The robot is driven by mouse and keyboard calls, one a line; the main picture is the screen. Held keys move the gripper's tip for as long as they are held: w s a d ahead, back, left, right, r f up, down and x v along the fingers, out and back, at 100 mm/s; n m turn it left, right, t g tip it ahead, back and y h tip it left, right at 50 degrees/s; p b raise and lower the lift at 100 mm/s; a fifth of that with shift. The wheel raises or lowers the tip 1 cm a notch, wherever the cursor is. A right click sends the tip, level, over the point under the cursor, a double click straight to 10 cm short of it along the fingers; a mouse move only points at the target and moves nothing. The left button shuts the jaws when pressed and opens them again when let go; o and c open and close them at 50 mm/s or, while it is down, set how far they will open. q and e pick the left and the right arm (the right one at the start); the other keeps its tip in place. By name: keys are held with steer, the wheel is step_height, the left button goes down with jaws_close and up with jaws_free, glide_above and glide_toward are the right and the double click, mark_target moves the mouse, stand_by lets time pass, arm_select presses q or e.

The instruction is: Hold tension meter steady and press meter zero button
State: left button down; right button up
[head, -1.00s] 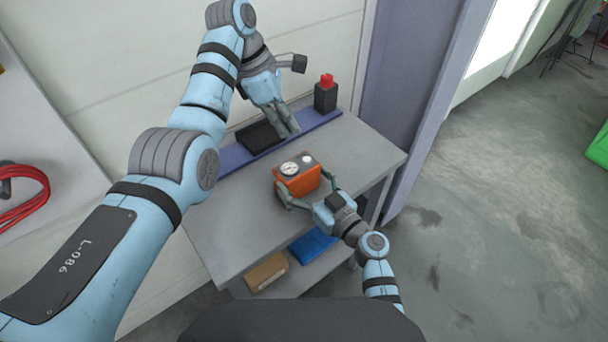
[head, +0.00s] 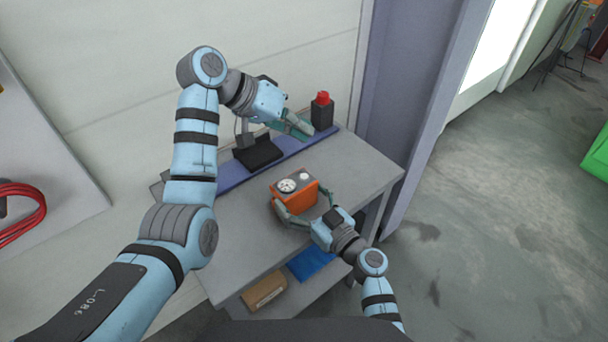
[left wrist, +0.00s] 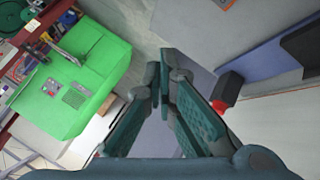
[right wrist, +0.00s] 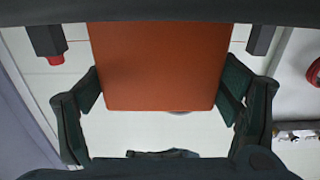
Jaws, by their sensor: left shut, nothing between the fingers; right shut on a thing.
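The tension meter is an orange box (head: 300,200) with a grey top, a round white dial (head: 287,186) and a small pale round button (head: 305,177). It is upright at the grey table. My right gripper (head: 299,207) is shut on its sides; the orange body fills the middle of the right wrist view (right wrist: 160,65), between the fingers. My left gripper (head: 308,131) is shut and empty, above the back of the table, beyond the meter and apart from it. Its closed fingers show in the left wrist view (left wrist: 166,70).
A black block (head: 258,153) sits there too. The grey table (head: 235,235) is clear around the meter. A purple post (head: 400,110) rises at right.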

mark_target(302, 174)
arm_select(q)
steer(key=shift+f, duration=0.1)
steer(key=shift+f, duration=4.3)
steer(key=shift+f, duration=0.1)
steer(key=shift+f, duration=0.3)
steer(key=shift+f, duration=0.4)
steer(key=shift+r, duration=0.8)
steer(key=shift+r, duration=0.1)
